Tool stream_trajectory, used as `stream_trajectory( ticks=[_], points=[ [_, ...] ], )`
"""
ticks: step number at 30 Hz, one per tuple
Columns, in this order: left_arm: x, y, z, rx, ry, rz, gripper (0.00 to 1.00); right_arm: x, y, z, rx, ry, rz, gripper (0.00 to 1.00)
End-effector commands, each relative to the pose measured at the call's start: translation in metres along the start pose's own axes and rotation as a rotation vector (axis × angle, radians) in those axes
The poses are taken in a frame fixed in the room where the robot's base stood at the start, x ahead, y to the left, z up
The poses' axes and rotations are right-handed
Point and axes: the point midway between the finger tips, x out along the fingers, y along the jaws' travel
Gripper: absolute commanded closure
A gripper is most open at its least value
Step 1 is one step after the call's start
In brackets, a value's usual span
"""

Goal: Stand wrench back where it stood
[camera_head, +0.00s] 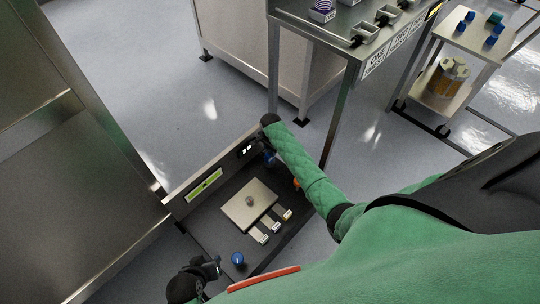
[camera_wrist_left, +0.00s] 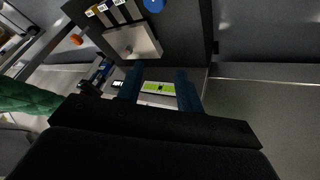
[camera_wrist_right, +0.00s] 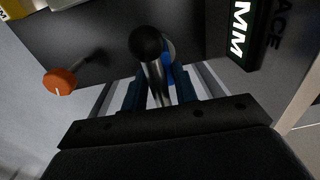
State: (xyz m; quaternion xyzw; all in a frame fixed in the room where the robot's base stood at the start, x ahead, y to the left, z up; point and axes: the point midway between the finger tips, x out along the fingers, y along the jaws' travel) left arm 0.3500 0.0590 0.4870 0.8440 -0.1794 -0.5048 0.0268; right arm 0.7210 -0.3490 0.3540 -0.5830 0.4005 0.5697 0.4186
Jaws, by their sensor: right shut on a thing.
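My right gripper (camera_wrist_right: 155,92) is shut on a shiny metal rod (camera_wrist_right: 155,78) with a dark round end, which I take to be the wrench. A blue round part shows just behind the rod. In the head view my right gripper (camera_head: 269,157) is at the far right corner of the dark panel box (camera_head: 212,226), and the rod is too small to make out there. My left gripper (camera_wrist_left: 160,88) is open, with nothing between its fingers. In the head view it (camera_head: 214,268) is low and dark at the box's near left side.
An orange knob (camera_wrist_right: 60,82) is left of my right gripper. A steel table (camera_head: 335,42) stands beyond; open floor lies between.

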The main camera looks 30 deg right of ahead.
Motion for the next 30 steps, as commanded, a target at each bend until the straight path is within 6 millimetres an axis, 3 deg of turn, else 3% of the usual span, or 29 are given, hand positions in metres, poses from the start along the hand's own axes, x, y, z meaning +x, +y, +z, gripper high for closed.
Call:
stream_trajectory(
  ticks=[9, 22, 23, 24, 26, 30],
  points=[
    [0.01, -0.002, 0.007, -0.001, 0.001, -0.001, 0.64, 0.035, 0.002, -0.001, 0.001, 0.0, 0.0, 1.0],
    [0.01, -0.002, 0.004, 0.0, 0.007, -0.002, 0.64, 0.039, 0.002, -0.001, 0.001, 0.0, -0.001, 1.0],
    [0.01, -0.002, 0.004, 0.0, 0.008, -0.002, 0.64, 0.04, 0.002, 0.0, 0.001, 0.0, 0.0, 0.67],
    [0.01, -0.003, 0.004, 0.0, 0.008, -0.002, 0.64, 0.04, 0.002, 0.0, 0.001, 0.0, 0.0, 0.6],
    [0.01, -0.003, 0.004, 0.0, 0.009, -0.002, 0.64, 0.04, 0.002, 0.0, 0.001, 0.0, 0.0, 0.49],
    [0.01, -0.003, 0.003, 0.0, 0.009, -0.002, 0.64, 0.04, 0.002, 0.0, 0.001, 0.0, 0.0, 0.49]
  ],
)
